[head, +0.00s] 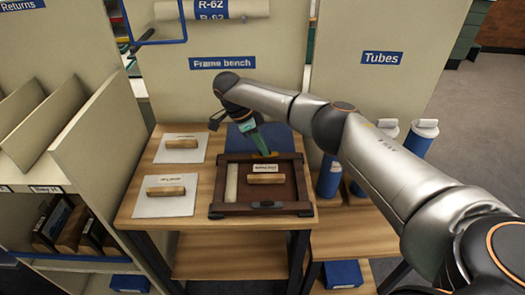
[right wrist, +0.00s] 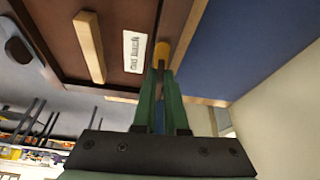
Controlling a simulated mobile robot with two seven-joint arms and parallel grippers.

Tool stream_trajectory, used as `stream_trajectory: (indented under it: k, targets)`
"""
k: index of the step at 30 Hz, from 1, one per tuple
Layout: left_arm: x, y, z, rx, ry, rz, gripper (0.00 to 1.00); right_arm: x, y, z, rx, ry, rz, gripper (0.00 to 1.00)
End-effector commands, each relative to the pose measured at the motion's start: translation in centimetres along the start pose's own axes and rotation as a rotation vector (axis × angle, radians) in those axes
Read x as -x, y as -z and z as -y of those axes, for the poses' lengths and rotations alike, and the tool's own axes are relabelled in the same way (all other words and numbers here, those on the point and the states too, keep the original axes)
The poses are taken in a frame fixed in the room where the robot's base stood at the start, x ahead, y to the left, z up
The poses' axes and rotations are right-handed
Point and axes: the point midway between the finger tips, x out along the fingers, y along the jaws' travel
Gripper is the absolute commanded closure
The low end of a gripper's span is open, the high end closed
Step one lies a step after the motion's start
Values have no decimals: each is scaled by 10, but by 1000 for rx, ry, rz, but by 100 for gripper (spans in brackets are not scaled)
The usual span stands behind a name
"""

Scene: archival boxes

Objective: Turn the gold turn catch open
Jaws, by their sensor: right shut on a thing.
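A dark brown wooden frame (head: 218,195) lies flat on the bench. The gold turn catch (head: 271,154) is at its far edge. My right gripper (head: 265,150) reaches down from behind and is shut on the catch. In the right wrist view, the gold catch (right wrist: 162,50) shows at the tips of the green fingers (right wrist: 161,72), which partly hide it. Beside it, the brown back panel (right wrist: 60,45) carries a white label (right wrist: 134,50) and a pale wooden block (right wrist: 90,46). My left gripper is out of view.
The bench top (head: 137,190) holds two white cards with wooden blocks (head: 184,142) (head: 172,191) left of the frame. A blue thing (head: 238,137) lies behind the frame. Blue tubes (head: 328,178) stand at the right. A slotted shelf (head: 100,130) borders the left.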

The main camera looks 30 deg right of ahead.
Motion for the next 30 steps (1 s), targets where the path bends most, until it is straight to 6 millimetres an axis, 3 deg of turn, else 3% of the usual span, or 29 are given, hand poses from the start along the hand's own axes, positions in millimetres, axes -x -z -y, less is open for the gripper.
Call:
stream_trajectory:
  k: [9,25,26,30]
  targets:
    - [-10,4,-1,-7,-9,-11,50,-1,0,1,-103,-43,1,100]
    - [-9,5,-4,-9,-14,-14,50,0,0,1,-121,-50,1,100]
    - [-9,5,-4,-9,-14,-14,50,0,0,1,-121,-50,1,87]
    - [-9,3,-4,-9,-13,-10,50,0,0,1,-120,-50,1,71]
